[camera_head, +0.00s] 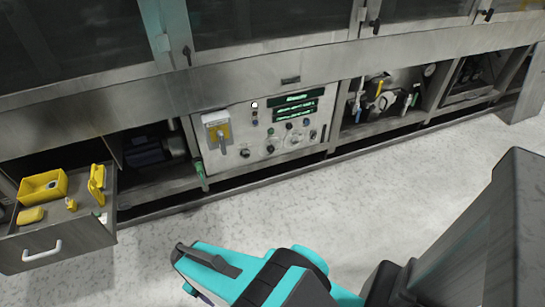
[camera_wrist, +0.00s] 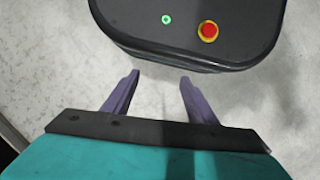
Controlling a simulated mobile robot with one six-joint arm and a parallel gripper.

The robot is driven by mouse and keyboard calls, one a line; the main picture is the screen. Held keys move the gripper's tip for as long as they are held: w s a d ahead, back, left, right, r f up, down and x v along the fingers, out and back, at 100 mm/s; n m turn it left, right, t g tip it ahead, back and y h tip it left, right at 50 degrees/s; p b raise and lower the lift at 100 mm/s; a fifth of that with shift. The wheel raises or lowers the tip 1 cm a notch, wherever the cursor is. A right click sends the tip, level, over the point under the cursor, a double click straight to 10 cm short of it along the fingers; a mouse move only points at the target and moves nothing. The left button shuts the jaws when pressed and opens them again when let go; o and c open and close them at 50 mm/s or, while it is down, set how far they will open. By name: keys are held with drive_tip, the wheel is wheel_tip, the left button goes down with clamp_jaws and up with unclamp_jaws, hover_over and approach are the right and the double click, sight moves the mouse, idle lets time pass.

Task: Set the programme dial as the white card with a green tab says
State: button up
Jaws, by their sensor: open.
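The control panel (camera_head: 265,130) is on the front of the steel machine in the head view. It carries dark displays with green text (camera_head: 298,105), small knobs and round dials (camera_head: 294,140); which one is the programme dial is too small to tell. I cannot make out a white card with a green tab for certain; a small green item (camera_head: 199,168) hangs at the panel's lower left edge. My gripper (camera_wrist: 159,80) is open and empty in the wrist view, its two purple fingers apart above the floor. In the head view my teal arm is well short of the panel.
A grey and yellow switch (camera_head: 218,133) is at the panel's left. An open drawer (camera_head: 60,240) juts out at the left, holding a yellow box (camera_head: 43,187) and other yellow items. Open bays with pipework (camera_head: 385,95) lie right of the panel. The speckled floor (camera_head: 350,190) before it is clear.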

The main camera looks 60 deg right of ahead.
drive_tip(key=w+d+f+n+t+h+b, duration=0.25)
drive_tip(key=w+d+f+t+b, duration=0.2)
drive_tip(key=w+d, duration=0.6)
drive_tip(key=w+d+f+n+t+h+b, duration=0.1)
drive_tip(key=w+d+f+n+t+b, duration=0.45)
drive_tip(key=d, duration=0.85)
drive_tip(key=n+t+h+b, duration=0.7)
drive_tip(key=n+t+b, duration=0.2)
drive_tip(key=n+b, duration=1.05)
approach(271, 151)
drive_tip(key=shift+m, duration=0.95)
drive_tip(key=v, duration=0.1)
drive_tip(key=b+v, duration=0.1)
drive_tip(key=v, duration=0.1)
drive_tip(key=r+v, duration=0.1)
drive_tip(key=v, duration=0.1)
drive_tip(key=shift+s+a, duration=0.15)
drive_tip(key=shift+s, duration=0.1)
drive_tip(key=shift+w, duration=0.1)
drive_tip(key=b+x, duration=0.1)
drive_tip(key=x, duration=0.3)
drive_tip(key=b+x, duration=0.1)
drive_tip(key=x, duration=0.3)
drive_tip(key=b+x, duration=0.1)
drive_tip(key=x, duration=0.3)
drive_tip(key=shift+f, duration=0.4)
drive_tip(key=shift+b+x, duration=0.35)
drive_tip(key=shift+x, duration=0.5)
